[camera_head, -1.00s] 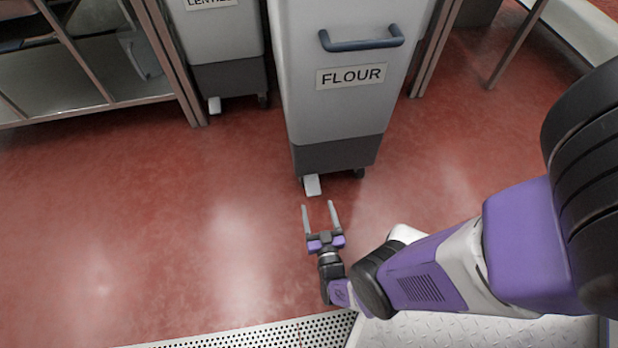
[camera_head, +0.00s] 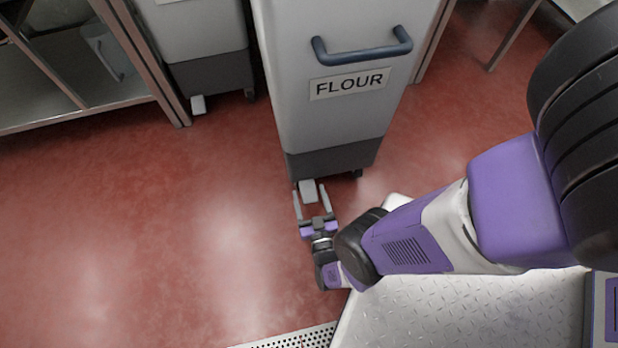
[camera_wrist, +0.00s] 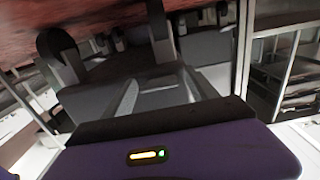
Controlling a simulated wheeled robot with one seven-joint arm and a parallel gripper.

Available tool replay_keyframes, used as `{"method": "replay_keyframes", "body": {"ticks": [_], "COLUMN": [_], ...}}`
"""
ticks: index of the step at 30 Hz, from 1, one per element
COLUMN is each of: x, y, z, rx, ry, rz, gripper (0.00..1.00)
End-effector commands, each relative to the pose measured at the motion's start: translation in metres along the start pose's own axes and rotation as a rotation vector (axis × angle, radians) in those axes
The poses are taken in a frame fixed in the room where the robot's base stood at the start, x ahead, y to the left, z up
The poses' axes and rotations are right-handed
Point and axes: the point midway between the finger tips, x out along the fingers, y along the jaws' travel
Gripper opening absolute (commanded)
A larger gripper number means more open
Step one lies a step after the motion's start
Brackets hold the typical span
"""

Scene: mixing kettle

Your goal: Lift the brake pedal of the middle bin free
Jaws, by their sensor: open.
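The FLOUR bin (camera_head: 330,115) is a tall pale grey bin with a dark base and a blue-grey handle (camera_head: 362,50). Its brake pedal (camera_head: 308,190) is a small light grey tab sticking out low at the front. My gripper (camera_head: 311,190) is open, low over the floor, with its fingers pointing at the bin. In the head view one finger appears on each side of the pedal. Whether they touch it, or are level with it, I cannot tell. The wrist view shows a pale flat piece (camera_wrist: 150,95), likely the pedal, between the fingers.
A second grey bin (camera_head: 205,45) with its own pale pedal (camera_head: 198,104) stands at the back left. A metal shelf frame (camera_head: 90,105) is at the left. A perforated floor grate (camera_head: 300,338) lies at the bottom. The red floor (camera_head: 130,220) at left is clear.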

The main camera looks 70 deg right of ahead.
Motion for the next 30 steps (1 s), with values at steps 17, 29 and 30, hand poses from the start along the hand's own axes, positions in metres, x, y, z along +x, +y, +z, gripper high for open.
{"method": "replay_keyframes", "body": {"ticks": [17, 29, 30], "x": [0.0, 0.009, 0.013], "y": [0.0, 0.007, 0.01], "z": [0.0, -0.004, -0.005], "rx": [0.0, 0.0, 0.0], "ry": [0.0, -0.02, -0.03], "rz": [0.0, 0.002, 0.003], "gripper": [0.0, 0.0, 0.0]}}
